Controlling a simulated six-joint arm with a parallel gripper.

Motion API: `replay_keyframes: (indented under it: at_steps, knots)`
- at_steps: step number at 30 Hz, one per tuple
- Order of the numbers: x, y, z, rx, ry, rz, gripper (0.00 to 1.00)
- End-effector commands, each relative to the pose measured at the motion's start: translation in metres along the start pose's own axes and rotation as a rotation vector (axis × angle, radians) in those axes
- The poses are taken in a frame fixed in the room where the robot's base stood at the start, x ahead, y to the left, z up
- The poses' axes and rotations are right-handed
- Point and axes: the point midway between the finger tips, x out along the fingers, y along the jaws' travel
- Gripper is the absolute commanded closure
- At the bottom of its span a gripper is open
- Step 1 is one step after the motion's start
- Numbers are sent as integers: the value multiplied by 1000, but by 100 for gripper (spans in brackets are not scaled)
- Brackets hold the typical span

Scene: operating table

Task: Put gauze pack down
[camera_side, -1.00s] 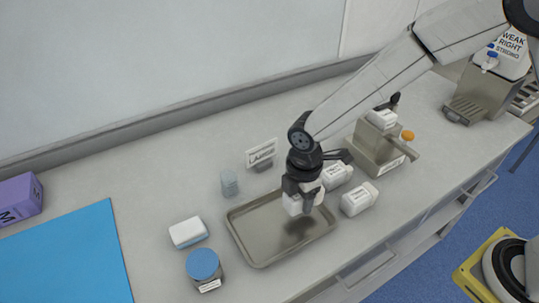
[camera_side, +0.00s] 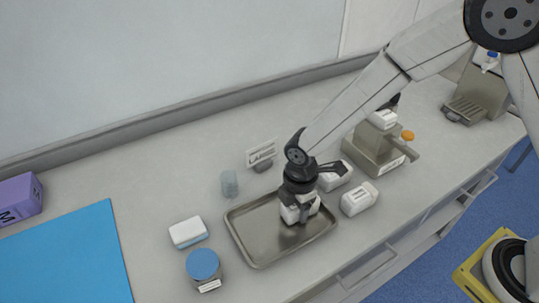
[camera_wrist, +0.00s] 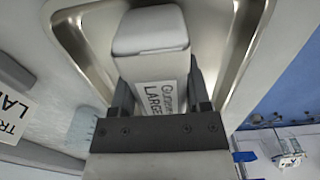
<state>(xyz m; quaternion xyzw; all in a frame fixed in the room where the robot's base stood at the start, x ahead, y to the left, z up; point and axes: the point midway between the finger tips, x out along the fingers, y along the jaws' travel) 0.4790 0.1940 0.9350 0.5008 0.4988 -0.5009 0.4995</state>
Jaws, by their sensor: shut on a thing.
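My gripper (camera_side: 299,212) is shut on a white gauze pack (camera_side: 290,215). In the side view the pack is at the right part of the metal tray (camera_side: 262,249), low over or on its floor; I cannot tell whether it touches. In the wrist view the gauze pack (camera_wrist: 152,60) sits between the two fingers, with a label reading "LARGE" facing the camera. The tray's rim (camera_wrist: 75,45) surrounds it in that view.
White packs (camera_side: 359,198) lie right of the tray. A metal holder (camera_side: 376,155) stands behind them. A white pack (camera_side: 188,232) and a blue-lidded jar (camera_side: 203,265) are left of the tray. A clear cup (camera_side: 229,184) and a sign (camera_side: 261,153) stand behind. The tray's left part is empty.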

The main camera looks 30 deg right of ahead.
Motion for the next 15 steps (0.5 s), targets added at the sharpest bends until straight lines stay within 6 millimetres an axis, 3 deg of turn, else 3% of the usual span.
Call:
replay_keyframes:
  at_steps: [2,3,6,15]
  knots:
    - [2,0,0,0,0,0,98]
    - [2,0,0,0,0,0,29]
    - [2,0,0,0,0,0,4]
    - [1,0,0,0,0,0,4]
